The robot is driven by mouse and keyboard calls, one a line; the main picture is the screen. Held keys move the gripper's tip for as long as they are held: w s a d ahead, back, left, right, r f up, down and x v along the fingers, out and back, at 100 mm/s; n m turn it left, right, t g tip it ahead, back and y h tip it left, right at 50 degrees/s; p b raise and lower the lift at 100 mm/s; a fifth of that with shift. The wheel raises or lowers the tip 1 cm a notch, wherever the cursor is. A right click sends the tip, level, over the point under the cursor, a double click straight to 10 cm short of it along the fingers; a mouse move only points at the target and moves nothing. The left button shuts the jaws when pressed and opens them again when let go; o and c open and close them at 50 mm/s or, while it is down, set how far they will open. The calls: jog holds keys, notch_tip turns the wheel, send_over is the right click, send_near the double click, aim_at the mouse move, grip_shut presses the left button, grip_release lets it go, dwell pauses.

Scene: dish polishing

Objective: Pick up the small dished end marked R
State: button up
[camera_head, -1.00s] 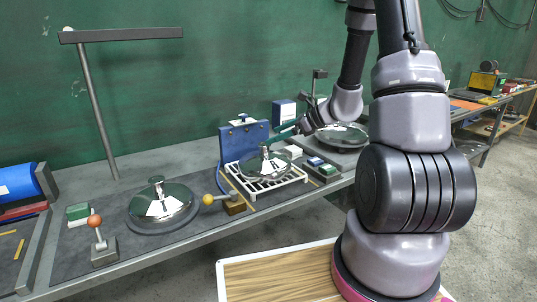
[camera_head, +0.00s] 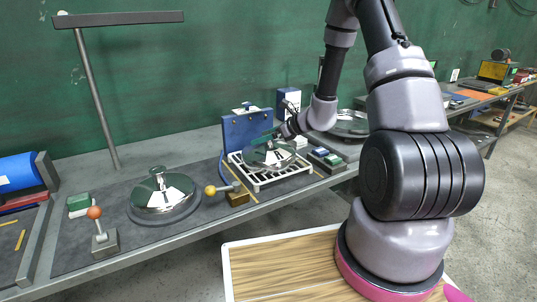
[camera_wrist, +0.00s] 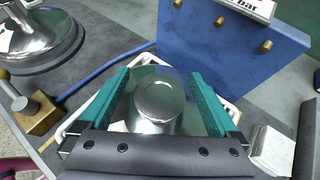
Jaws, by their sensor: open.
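A shiny dished end (camera_head: 270,156) with a raised knob lies on a white rack (camera_head: 262,181) in front of a blue block. In the wrist view the knob (camera_wrist: 158,102) stands between the green fingers of my gripper (camera_wrist: 163,95). My gripper (camera_head: 266,138) is open, one finger on each side of the knob, with a gap visible on both sides. A second shiny dished end (camera_head: 165,193) rests on a round dark base at the left; part of it shows in the wrist view (camera_wrist: 38,32). I see no R mark on either.
A blue block with brass fittings (camera_wrist: 222,38) stands right behind the rack. A yellow-knobbed lever on a brass block (camera_head: 237,198) is left of the rack. An orange-knobbed lever (camera_head: 103,237) and a tall lamp stand (camera_head: 97,90) are farther left. Small boxes (camera_head: 325,159) lie to the right.

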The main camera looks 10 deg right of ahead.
jog(key=shift+w+a+f, duration=0.2)
jog(key=shift+w+a, duration=0.05)
jog(key=shift+a, duration=0.05)
jog(key=shift+c, duration=0.3)
grip_shut()
jog(key=shift+r, duration=0.1)
